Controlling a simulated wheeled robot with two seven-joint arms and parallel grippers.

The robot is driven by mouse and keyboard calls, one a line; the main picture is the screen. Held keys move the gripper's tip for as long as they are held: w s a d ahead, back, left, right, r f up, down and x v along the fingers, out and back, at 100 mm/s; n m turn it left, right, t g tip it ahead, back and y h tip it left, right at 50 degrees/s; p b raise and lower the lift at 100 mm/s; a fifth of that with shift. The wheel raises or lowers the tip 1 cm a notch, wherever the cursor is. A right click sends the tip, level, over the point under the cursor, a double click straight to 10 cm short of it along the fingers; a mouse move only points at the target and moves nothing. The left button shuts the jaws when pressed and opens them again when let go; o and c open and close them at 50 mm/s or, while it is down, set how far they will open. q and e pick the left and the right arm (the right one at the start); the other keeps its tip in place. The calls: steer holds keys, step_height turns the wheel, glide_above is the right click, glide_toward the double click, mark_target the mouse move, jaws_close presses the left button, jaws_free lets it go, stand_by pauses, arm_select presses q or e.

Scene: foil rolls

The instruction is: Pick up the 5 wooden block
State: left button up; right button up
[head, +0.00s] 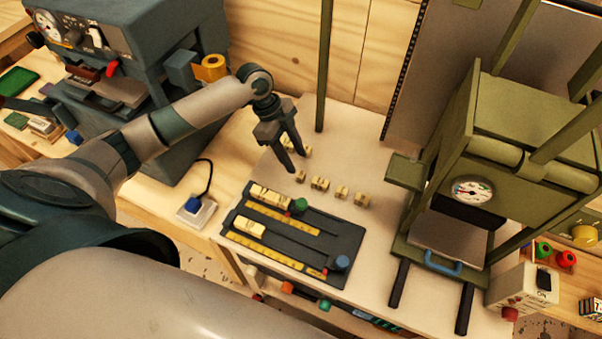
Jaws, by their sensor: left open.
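Several small wooden blocks with dark marks stand in a slanting row on the pale tabletop (385,240). They include one block (300,177), another block (320,184), a third block (341,193) and the rightmost block (362,200). Part of another block (308,149) shows behind my left gripper. The marks are too small to read, so I cannot tell which block is the 5. My left gripper (297,162) is open, pointing down over the left end of the row. Its fingers partly hide that end. My right gripper is out of view.
A dark tray (340,239) with yellow scales, pale blocks and green and blue knobs lies in front of the row. A green press (500,150) with a gauge stands right. A grey machine (150,60) stands left. A green post (325,70) rises behind the gripper.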

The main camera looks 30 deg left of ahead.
mark_target(300, 174)
arm_select(q)
steer(key=shift+f, duration=0.15)
steer(key=shift+d, duration=0.1)
steer(key=shift+s+d+f+p, duration=0.2)
steer(key=shift+d+f+p, duration=0.05)
steer(key=shift+f+p, duration=0.5)
steer(key=p+x, duration=0.1)
steer(key=x, duration=0.1)
steer(key=shift+s+f, duration=0.1)
steer(key=shift+f, duration=0.35)
steer(key=shift+d+f+p, duration=0.15)
steer(key=shift+f+p, duration=0.15)
steer(key=shift+f, duration=0.1)
steer(key=shift+c, duration=0.3)
jaws_close()
